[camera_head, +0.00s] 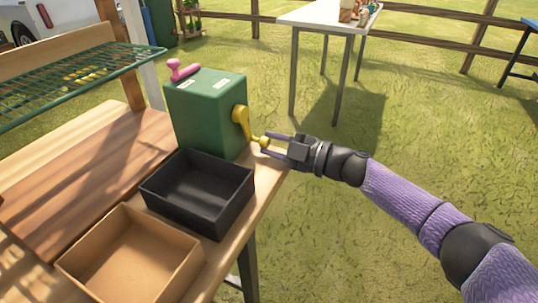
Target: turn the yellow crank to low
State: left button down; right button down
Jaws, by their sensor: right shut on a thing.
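The yellow crank (241,121) is on the right side of a green box (208,111) at the far end of the wooden bench. The crank's arm slants down and to the right, ending in a small knob. My right gripper (265,144) reaches in from the right and is shut on the crank's knob end, just past the bench edge. Small white labels sit on the box top, too small to read. My left gripper is not in view.
A black tray (198,190) and a cardboard box (130,257) stand in front on the bench (85,165). A green wire rack (80,82) is at left. A white table (328,17) stands behind over open grass.

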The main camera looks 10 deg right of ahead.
jog(key=n, duration=0.1)
jog(key=w+d+n+b, duration=0.1)
jog(key=shift+w+r+n, duration=0.2)
jog(key=shift+r+n, duration=0.15)
jog(key=shift+n, duration=0.05)
jog(key=n, duration=0.1)
jog(key=w+r+n+b, duration=0.1)
jog(key=shift+d+n, duration=0.3)
jog(key=shift+d, duration=0.1)
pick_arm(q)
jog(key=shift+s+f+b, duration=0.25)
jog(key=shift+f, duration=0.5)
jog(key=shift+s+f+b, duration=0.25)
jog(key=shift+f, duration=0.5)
pick_arm(e)
jog(key=shift+w+d+r+n, duration=0.25)
jog(key=shift+r+n, duration=0.35)
jog(key=shift+n, duration=0.25)
jog(key=shift+w+d+r+n, duration=0.1)
jog(key=shift+w+r+n, duration=0.15)
jog(key=shift+r+n, duration=0.45)
jog(key=shift+f+n, duration=0.1)
jog(key=shift+n, duration=0.15)
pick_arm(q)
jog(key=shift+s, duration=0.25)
